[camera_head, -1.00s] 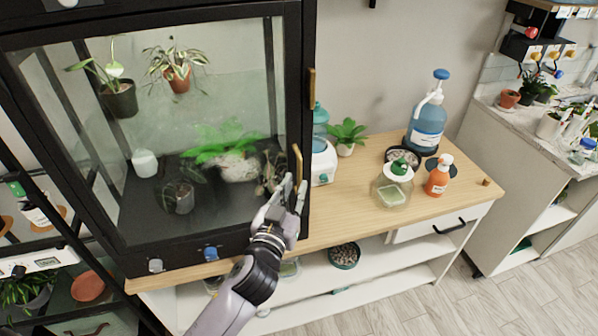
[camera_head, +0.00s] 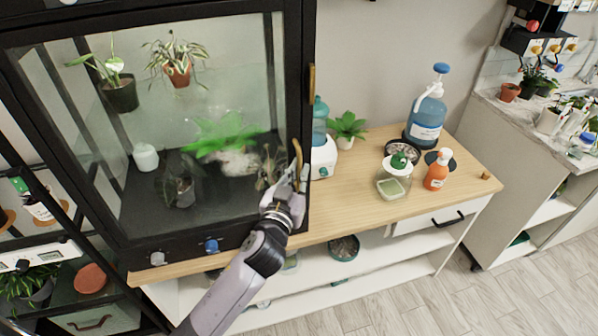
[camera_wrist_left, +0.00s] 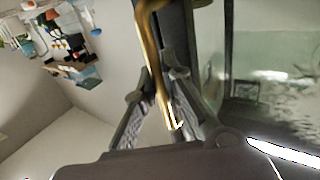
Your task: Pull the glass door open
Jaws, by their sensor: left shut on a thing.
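The glass door (camera_head: 205,190) is a large clear pane in a black frame on the cabinet at the left. It looks closed or nearly so; I cannot tell if there is a gap. A curved brass handle (camera_head: 298,156) stands at its right edge. My left gripper (camera_head: 290,186) is at the lower part of this handle. In the left wrist view, the handle (camera_wrist_left: 153,60) runs down between the two fingers of my gripper (camera_wrist_left: 165,112), which is shut on it. The fingers partly hide the handle's lower end. My right gripper is not in view.
Behind the glass are several potted plants and a white jar (camera_head: 145,157). On the wooden counter (camera_head: 350,205) to the right stand a glass jar, an orange spray bottle (camera_head: 437,170) and a blue pump bottle (camera_head: 427,110). The counter's front strip near the door is clear.

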